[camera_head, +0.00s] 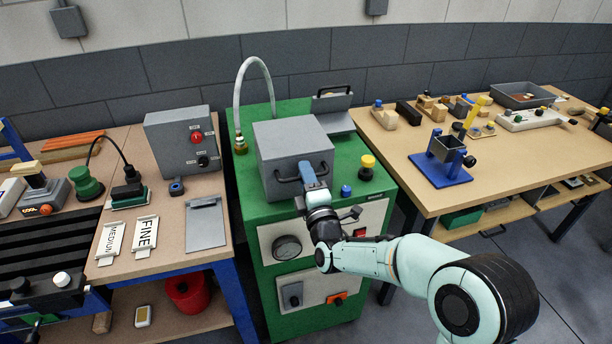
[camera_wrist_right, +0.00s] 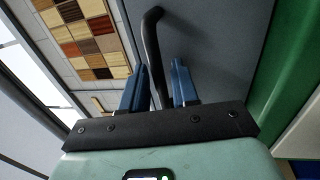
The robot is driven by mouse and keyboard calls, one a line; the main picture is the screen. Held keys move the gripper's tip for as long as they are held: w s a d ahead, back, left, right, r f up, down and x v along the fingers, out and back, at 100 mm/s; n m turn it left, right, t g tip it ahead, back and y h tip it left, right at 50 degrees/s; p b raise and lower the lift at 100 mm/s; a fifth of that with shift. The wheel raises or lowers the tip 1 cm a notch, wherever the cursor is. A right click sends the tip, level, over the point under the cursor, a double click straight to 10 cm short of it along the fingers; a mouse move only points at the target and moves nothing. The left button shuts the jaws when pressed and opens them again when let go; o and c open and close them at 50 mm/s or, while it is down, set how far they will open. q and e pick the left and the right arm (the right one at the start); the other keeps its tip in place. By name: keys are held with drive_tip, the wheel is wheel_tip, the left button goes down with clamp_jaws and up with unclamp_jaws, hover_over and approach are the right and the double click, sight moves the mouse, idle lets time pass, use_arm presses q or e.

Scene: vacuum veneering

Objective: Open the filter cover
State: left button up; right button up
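The grey filter cover (camera_head: 293,146), a box with a dark bar handle (camera_head: 288,180) on its front, sits on the green machine. It appears closed. My right gripper (camera_head: 311,178) is at the right part of the handle. In the right wrist view the handle (camera_wrist_right: 151,45) runs down between the two blue fingers of the gripper (camera_wrist_right: 161,82). The cover's grey face (camera_wrist_right: 210,40) fills the area behind. My left gripper is out of view.
The green machine (camera_head: 243,205) carries a blue knob (camera_head: 346,190), a yellow-topped button (camera_head: 367,162) and a hose (camera_head: 238,100) beside the cover. A left bench (camera_head: 180,255) holds sanding gear and a control box (camera_head: 180,140). A right table (camera_head: 420,150) holds a blue fixture (camera_head: 440,165).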

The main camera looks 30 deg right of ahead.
clamp_jaws()
drive_tip(key=shift+r, duration=0.1)
